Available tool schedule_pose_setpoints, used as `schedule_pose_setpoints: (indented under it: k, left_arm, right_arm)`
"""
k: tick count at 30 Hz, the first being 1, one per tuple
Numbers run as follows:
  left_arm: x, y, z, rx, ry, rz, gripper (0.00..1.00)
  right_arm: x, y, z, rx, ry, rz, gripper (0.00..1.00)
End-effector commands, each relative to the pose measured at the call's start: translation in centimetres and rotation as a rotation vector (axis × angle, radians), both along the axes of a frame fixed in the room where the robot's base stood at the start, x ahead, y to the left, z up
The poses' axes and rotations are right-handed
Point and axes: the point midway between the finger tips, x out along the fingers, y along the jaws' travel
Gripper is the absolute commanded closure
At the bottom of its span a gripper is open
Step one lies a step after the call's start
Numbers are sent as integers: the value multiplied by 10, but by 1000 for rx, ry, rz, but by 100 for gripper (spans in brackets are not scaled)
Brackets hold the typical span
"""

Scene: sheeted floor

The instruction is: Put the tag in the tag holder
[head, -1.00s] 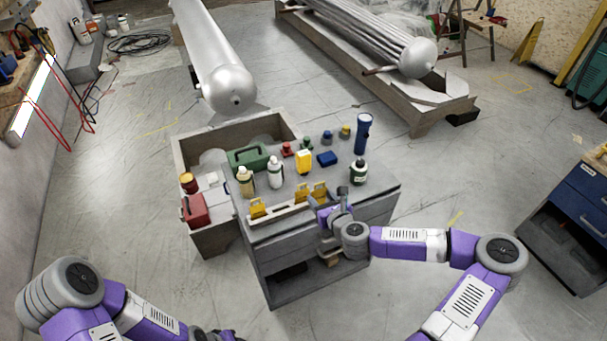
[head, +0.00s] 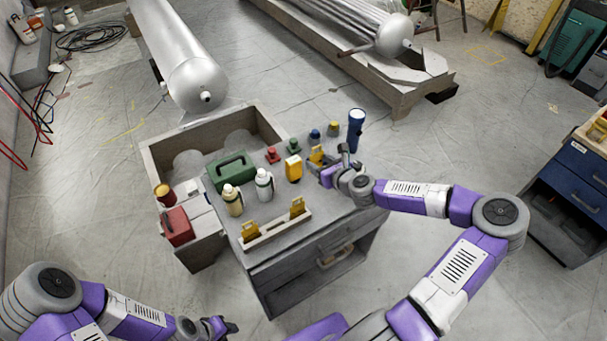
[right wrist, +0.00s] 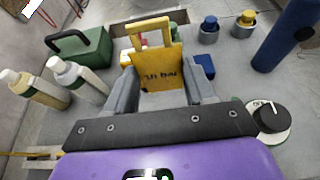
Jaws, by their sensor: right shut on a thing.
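A yellow tag (head: 316,154) is between the fingers of my right gripper (head: 330,172), raised above the cabinet top. In the right wrist view the tag (right wrist: 160,70) stands upright between the two grey fingers, its loop handle at the top and dark lettering ending in "bar" on its face. A long, light tag holder (head: 276,234) lies along the cabinet's front edge. It bears one yellow tag at its left end (head: 250,231) and another near its right end (head: 297,207), with a gap between. My left gripper (head: 224,328) is low at the bottom, away from the cabinet; its opening is unclear.
On the grey cabinet top stand two bottles (head: 264,186), a green case (head: 231,171), a yellow device (head: 293,168), small knobbed items (head: 272,155) and a blue flashlight (head: 356,130). A dark-capped bottle (right wrist: 270,117) is right of my right gripper in the wrist view.

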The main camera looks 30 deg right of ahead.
Motion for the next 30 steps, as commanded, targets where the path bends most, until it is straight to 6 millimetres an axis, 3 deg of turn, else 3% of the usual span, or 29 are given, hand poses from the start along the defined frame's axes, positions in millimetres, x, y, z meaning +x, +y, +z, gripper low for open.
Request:
schedule_pose_setpoints:
  k: [1, 4, 11, 18, 30]
  left_arm:
    - [0, 0, -9, 0, 1, 0, 64]
    - [-1, 0, -16, 0, 2, 0, 64]
    - [-1, 0, -23, 0, 1, 1, 64]
    - [0, 0, -37, 0, 1, 1, 64]
    - [0, 0, -38, 0, 1, 0, 64]
  right_arm:
    - [0, 1, -16, 4, 1, 0, 75]
    - [0, 0, -34, 3, 0, -1, 75]
    - [0, 0, -53, 2, 0, -1, 75]
    - [0, 0, -85, 1, 0, 0, 75]
    - [0, 0, -89, 1, 0, -2, 75]
